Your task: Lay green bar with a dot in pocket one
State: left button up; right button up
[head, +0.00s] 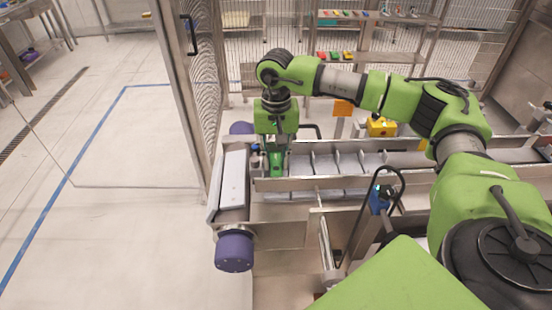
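My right arm reaches in from the right, and its gripper (277,146) points down over the left end of a metal tray with dividers (325,184). A deep green bar (277,164) shows directly under the gripper, at the leftmost pocket. It touches or nearly touches the fingers; the view is too small to tell whether they grip it. The dot on the bar cannot be made out. The other pockets (348,160) to the right look empty. My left gripper is not in view.
A purple roller end (233,252) and a pale flat plate (234,178) lie left of the pockets. A wire-mesh panel (205,110) stands close behind at left. Shelves at the back hold several coloured bars (335,55). A yellow box (381,126) sits behind the tray.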

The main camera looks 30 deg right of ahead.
aim_at(275, 165)
jog(key=shift+o, duration=1.3)
jog(key=shift+r, duration=0.1)
jog(key=shift+r, duration=0.25)
jog(key=shift+r+p, duration=0.5)
jog(key=shift+p, duration=0.2)
notch_tip(275, 165, up, 12)
jog(key=b, duration=0.3)
jog(key=shift+f+b, duration=0.2)
jog(key=shift+b, duration=0.15)
